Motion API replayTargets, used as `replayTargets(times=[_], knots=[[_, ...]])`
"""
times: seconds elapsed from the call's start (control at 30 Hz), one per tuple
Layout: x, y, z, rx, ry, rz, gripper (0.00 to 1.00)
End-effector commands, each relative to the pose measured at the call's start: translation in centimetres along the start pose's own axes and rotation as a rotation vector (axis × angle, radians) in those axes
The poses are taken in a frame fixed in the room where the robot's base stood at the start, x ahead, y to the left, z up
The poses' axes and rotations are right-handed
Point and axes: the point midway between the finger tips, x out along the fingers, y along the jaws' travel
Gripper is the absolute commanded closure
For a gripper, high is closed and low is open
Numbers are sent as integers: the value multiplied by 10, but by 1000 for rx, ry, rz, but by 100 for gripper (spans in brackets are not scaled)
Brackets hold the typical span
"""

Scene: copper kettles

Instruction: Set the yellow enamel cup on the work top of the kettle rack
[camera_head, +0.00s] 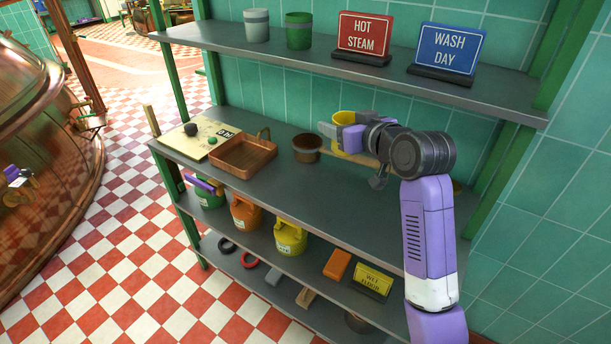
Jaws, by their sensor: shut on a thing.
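The yellow enamel cup (344,118) is in my gripper (335,133) in the head view, at the back middle of the kettle rack. My gripper is shut on the cup, and its fingers hide part of the cup's side. The work top (340,210) is the rack's grey middle shelf. The cup is over or on this shelf; I cannot tell whether its base touches, since the gripper covers it. My arm reaches in from the right.
A brown pot (307,148) stands just left of the gripper. A copper tray (243,154) and a pale board (196,143) with small lumps lie further left. The upper shelf (320,66) holds signs and two cups. The work top's front middle is clear.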

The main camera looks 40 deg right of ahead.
Motion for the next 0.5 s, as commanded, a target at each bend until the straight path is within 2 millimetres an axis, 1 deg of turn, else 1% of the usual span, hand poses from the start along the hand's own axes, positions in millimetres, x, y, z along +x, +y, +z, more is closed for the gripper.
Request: replayTargets(times=[0.5], knots=[[35,0,116,3,-7,0,83]])
